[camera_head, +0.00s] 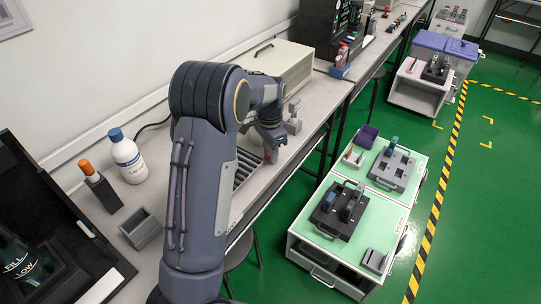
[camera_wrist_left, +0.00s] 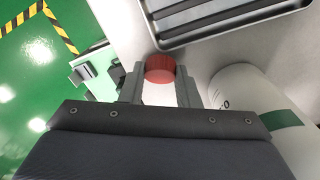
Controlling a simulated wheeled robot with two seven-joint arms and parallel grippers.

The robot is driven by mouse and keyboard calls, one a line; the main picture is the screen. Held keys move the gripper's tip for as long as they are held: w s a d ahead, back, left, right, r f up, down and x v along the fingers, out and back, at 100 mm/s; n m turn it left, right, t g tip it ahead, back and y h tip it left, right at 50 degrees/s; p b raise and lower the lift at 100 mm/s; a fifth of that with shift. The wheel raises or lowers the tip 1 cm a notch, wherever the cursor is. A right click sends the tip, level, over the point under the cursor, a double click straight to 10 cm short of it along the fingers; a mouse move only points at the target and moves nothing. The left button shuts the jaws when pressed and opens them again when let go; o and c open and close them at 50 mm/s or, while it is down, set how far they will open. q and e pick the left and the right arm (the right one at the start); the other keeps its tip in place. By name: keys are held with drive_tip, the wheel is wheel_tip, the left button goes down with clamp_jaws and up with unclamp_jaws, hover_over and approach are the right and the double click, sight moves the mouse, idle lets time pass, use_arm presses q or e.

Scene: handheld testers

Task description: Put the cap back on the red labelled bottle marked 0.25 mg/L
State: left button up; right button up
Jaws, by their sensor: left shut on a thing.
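My left gripper (camera_head: 271,148) reaches over the bench in the head view, close to its front edge. In the left wrist view its two fingers (camera_wrist_left: 160,88) are shut on a ribbed red cap (camera_wrist_left: 160,68). A white bottle (camera_wrist_left: 246,100) with a green label band stands right of the fingers in the left wrist view. I cannot read a 0.25 mg/L mark. My right gripper is not in view.
A ribbed metal tray (camera_head: 247,167) lies beside the gripper, and it also shows in the wrist view (camera_wrist_left: 238,36). A blue-capped white bottle (camera_head: 127,158), a dark holder with an orange-topped item (camera_head: 103,190) and a grey box (camera_head: 141,229) stand left. Carts (camera_head: 345,236) stand right, across a gap.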

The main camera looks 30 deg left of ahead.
use_arm(q)
drive_tip(key=shift+r, duration=0.1)
drive_tip(key=shift+r, duration=0.6)
drive_tip(key=s+d+r+p, duration=0.1)
drive_tip(key=s+d+r, duration=0.7)
drive_tip(key=d+r, duration=0.3)
drive_tip(key=shift+s+d+r, duration=0.15)
drive_tip(key=shift+r, duration=0.15)
wheel_tip(320, 180, down, 11)
drive_tip(key=w+n, duration=0.2)
drive_tip(key=n, duration=0.4)
drive_tip(key=shift+w+d+r, duration=0.15)
drive_tip(key=shift+d+r, duration=0.05)
drive_tip(key=shift+d, duration=0.25)
